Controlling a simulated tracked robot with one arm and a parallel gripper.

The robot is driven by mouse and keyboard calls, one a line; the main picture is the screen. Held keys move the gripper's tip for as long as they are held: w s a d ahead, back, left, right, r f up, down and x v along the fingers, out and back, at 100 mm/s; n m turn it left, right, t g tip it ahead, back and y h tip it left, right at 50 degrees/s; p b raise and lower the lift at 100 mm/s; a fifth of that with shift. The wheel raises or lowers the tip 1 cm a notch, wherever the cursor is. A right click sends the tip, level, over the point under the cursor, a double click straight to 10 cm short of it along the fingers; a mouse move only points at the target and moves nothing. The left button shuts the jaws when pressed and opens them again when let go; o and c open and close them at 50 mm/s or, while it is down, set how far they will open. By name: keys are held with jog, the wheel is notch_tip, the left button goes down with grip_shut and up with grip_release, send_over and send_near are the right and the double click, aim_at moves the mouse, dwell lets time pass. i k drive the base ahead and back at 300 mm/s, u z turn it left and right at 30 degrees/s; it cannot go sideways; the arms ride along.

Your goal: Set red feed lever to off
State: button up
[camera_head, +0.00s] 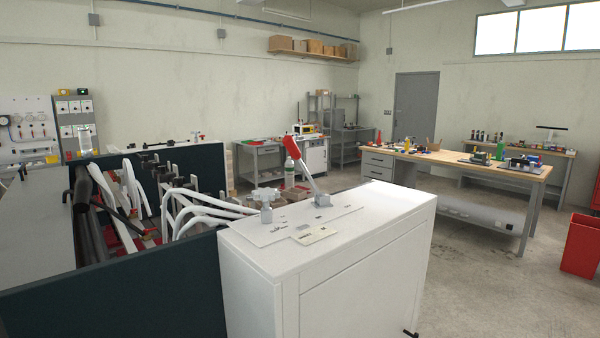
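The red feed lever (296,157) stands on top of a white cabinet (350,228) in the middle of the view. Its red grip is at the upper left end. Its grey shaft slopes down to the right into a grey pivot block (322,200) on a pale label plate (285,226). The lever is tilted to the left. The printing on the plate is too small to read, so I cannot tell which marked position it is at. My gripper is not in the picture, and nothing is seen touching the lever.
A grey valve-like knob (266,203) stands left of the lever on the cabinet top. Left of the cabinet, a dark-walled machine (120,290) holds curved white tubes. A wooden-topped workbench (455,160) and a red bin (581,247) stand right, with open floor (480,275) between.

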aim_at(290, 142)
jog(key=z, duration=0.3)
jog(key=i, duration=1.25)
jog(key=u, duration=0.45)
